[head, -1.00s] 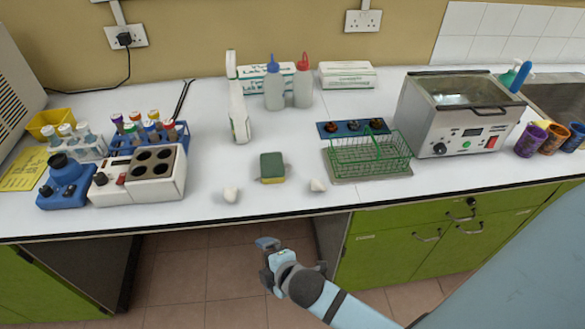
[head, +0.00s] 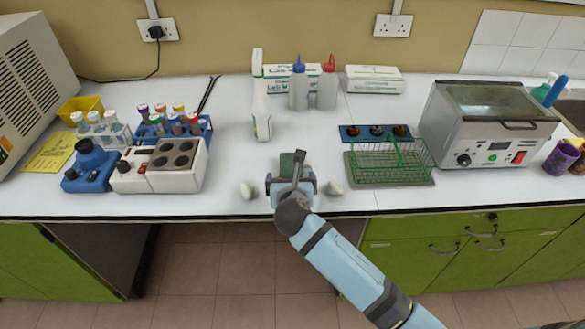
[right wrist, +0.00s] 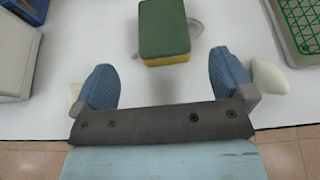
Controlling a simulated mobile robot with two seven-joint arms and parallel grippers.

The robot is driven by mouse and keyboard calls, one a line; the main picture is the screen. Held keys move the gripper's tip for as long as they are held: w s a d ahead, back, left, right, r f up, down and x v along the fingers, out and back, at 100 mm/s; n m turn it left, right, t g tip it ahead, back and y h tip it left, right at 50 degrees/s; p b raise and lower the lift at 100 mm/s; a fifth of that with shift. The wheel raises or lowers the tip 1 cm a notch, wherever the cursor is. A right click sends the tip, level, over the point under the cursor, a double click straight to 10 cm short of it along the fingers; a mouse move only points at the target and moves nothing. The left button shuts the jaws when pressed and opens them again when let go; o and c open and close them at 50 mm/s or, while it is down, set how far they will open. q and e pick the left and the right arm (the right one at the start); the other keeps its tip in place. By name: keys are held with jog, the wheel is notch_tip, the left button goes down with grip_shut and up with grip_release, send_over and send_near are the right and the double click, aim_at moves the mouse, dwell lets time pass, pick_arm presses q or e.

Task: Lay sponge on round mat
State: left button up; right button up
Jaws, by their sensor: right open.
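The sponge (head: 287,160), green on top with a yellow underside, lies flat on the white worktop and is partly hidden by my right gripper in the head view. I cannot make out a round mat in either view. My left gripper is not in view.
Small white rounded objects stand left (head: 248,190) and right (head: 334,188) of my gripper, close to its fingers. A green wire basket (head: 388,162) is to the right; a white block with round wells (head: 172,165) is left.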

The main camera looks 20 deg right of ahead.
aim_at(291, 166)
jog(key=x, duration=0.8)
jog(key=shift+d+r, duration=0.15)
jog(key=shift+s, duration=0.1)
jog(key=c, duration=1.1)
jog(key=shift+o, duration=0.2)
